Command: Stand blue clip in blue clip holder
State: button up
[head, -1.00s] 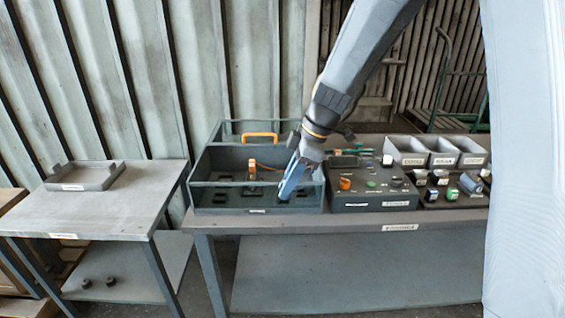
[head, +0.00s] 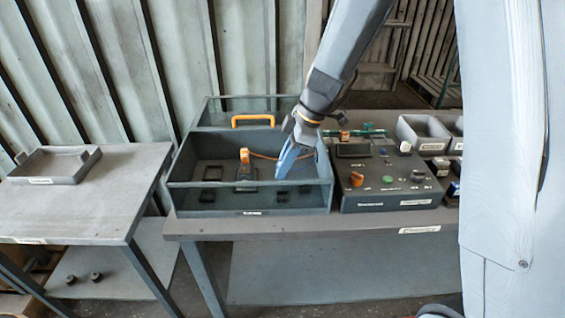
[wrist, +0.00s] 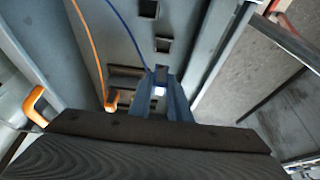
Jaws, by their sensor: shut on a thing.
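My gripper (head: 285,165) reaches down into the right part of the grey open housing (head: 250,186), its blue-grey fingers pointing at the floor. In the wrist view the fingers are shut on the blue clip (wrist: 161,74), a small blue piece with a bright white end and a blue wire leading away. In the head view the fingers hide the clip. Dark square sockets lie in the housing floor, one at the left (head: 212,173) and one beyond the clip in the wrist view (wrist: 163,45). I cannot tell which socket is the blue clip holder.
An orange clip (head: 244,156) with an orange wire stands in the housing. An orange handle (head: 252,120) is behind it. A control box (head: 385,190) with knobs stands close on the right, with grey bins (head: 424,133) beyond. A side table with a tray (head: 55,165) is at left.

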jog(key=shift+f+b, duration=1.4)
jog(key=shift+f, duration=1.45)
jog(key=shift+d+f+b, duration=0.1)
jog(key=shift+f+b, duration=0.65)
jog(key=shift+b, duration=0.7)
jog(key=o, duration=0.9)
jog(key=shift+r, duration=0.15)
jog(key=b+v, duration=0.1)
jog(key=v, duration=0.6)
jog(key=shift+r+b, duration=0.25)
jog(key=shift+b, duration=0.05)
jog(key=shift+d+r, duration=0.1)
jog(key=shift+d, duration=0.05)
